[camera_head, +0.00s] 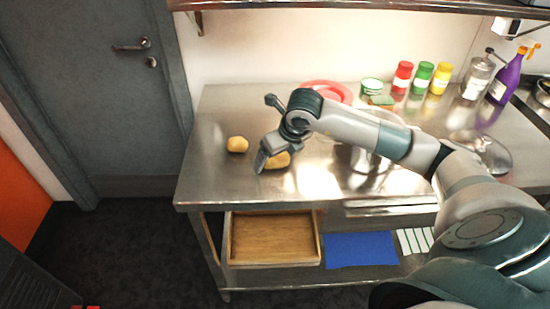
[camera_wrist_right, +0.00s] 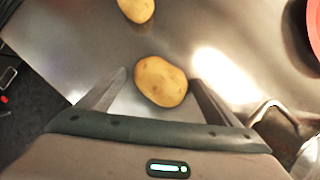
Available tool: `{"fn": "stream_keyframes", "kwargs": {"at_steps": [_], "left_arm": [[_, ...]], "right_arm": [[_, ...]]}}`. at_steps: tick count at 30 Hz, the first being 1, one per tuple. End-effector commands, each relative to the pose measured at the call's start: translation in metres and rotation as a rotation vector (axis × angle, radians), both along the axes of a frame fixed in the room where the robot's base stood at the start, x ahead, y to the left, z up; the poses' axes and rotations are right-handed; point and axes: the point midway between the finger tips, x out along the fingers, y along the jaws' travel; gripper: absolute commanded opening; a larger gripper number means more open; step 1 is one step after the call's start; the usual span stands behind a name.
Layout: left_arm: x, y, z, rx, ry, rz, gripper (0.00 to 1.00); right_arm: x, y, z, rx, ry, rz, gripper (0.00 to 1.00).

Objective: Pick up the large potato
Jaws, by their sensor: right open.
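The large potato (camera_head: 279,160) lies on the metal table, partly hidden behind my right gripper (camera_head: 262,160) in the head view. In the right wrist view the large potato (camera_wrist_right: 160,81) lies just ahead of and between the two fingertips of my open right gripper (camera_wrist_right: 158,82). The fingers stand apart from it on both sides. A smaller potato (camera_head: 237,144) lies to the left on the table; it also shows at the top of the right wrist view (camera_wrist_right: 137,8). My left gripper is not in view.
A metal pot (camera_head: 366,160) stands right of the gripper, behind my arm. A red plate (camera_head: 327,91), several jars and a purple spray bottle (camera_head: 504,80) stand at the back. A wooden tray (camera_head: 272,262) is on the lower shelf.

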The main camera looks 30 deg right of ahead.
Motion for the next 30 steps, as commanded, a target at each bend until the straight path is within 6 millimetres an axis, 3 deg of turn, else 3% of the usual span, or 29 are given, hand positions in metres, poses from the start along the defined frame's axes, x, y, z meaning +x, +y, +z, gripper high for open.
{"fn": "stream_keyframes", "kwargs": {"at_steps": [9, 15, 30], "left_arm": [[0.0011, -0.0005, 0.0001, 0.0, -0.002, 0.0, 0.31], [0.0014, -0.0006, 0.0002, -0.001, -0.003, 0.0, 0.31], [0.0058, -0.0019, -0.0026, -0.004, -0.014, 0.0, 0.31]], "right_arm": [[0.0, -0.0002, 0.0004, 0.0, 0.0, 0.0, 0.83], [0.0001, -0.0002, 0.0006, 0.0, -0.001, 0.0, 0.39], [0.0013, -0.0004, 0.0082, 0.0, -0.005, -0.001, 0.39]]}}
